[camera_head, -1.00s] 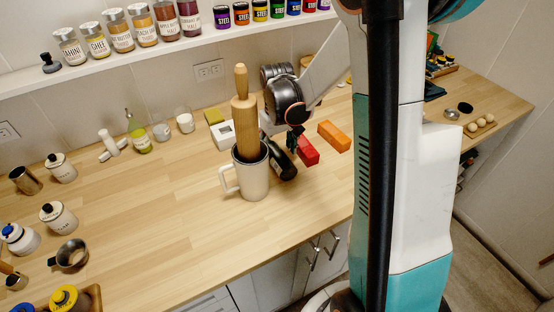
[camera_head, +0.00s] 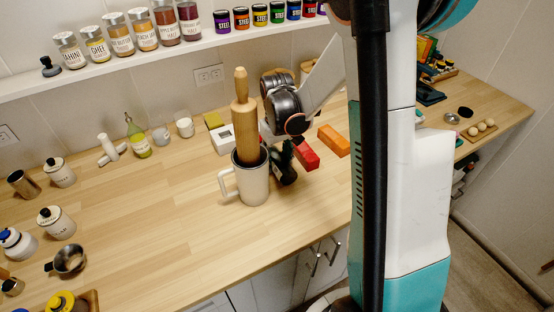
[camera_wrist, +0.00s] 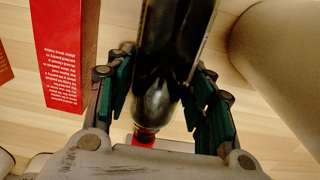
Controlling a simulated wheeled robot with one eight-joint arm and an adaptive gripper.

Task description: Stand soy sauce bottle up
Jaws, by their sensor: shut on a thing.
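The soy sauce bottle is dark with a red cap and stands tilted in the grip; its dark body (camera_head: 285,172) shows just right of the white mug (camera_head: 252,187) in the head view. In the wrist view the dark bottle (camera_wrist: 172,45) runs between the green finger pads, with its red cap (camera_wrist: 143,136) toward the palm. My gripper (camera_wrist: 160,95) is shut on the bottle near its neck. In the head view my gripper (camera_head: 290,146) is partly hidden behind the rolling pin and mug. The bottle's base contact is not clear.
A wooden rolling pin (camera_head: 246,130) stands in the mug, close left of the bottle. A red box (camera_head: 306,156) and an orange box (camera_head: 334,141) lie to the right. The counter front (camera_head: 190,220) left of the mug is clear.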

